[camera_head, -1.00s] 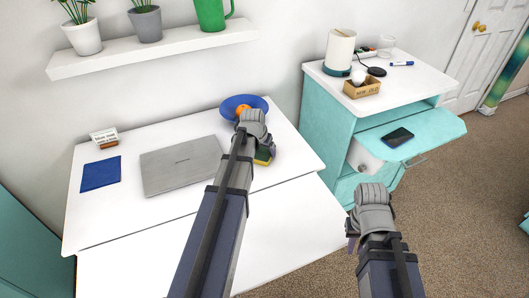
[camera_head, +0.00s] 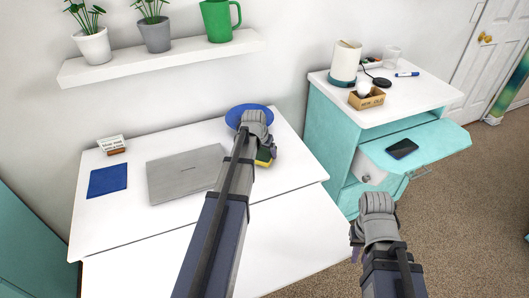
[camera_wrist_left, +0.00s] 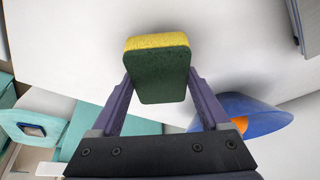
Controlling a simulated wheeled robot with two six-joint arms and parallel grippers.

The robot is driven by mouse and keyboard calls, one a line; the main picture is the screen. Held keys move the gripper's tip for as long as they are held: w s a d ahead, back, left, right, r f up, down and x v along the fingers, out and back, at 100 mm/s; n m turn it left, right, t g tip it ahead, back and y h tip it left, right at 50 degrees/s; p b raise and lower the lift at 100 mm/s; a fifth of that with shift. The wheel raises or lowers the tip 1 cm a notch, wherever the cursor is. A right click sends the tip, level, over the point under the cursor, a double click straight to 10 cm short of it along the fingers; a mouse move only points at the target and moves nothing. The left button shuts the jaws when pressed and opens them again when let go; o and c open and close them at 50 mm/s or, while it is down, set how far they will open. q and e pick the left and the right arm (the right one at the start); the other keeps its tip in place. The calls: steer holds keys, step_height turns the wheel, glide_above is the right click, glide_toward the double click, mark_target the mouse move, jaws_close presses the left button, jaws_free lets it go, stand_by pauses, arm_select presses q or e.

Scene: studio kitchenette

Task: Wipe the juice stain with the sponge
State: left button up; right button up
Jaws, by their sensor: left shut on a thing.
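My left gripper (camera_head: 267,150) is shut on the sponge (camera_wrist_left: 157,72), which has a yellow layer and a dark green layer. In the left wrist view the sponge sits between the two fingertips. In the head view the sponge (camera_head: 264,160) shows partly behind the gripper, over the right part of the white desk (camera_head: 290,190), by the blue bowl. Whether it touches the desk is unclear. My right gripper (camera_head: 356,238) is at the lower right, off the desk's right side; its jaw opening cannot be made out. I see no juice stain; the arm covers part of the desk.
The blue bowl (camera_head: 239,112) is close behind my left gripper; an orange (camera_wrist_left: 273,121) shows in it. A closed grey laptop (camera_head: 183,175) and a blue notebook (camera_head: 108,180) lie to the left. A teal cabinet (camera_head: 330,128) with an open drawer stands at right.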

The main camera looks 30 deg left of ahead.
arm_select(q)
steer(key=shift+r+p, duration=1.95)
steer(key=shift+r, duration=0.35)
step_height(320, 180, up, 3)
steer(key=p, duration=0.3)
steer(key=shift+r, duration=0.1)
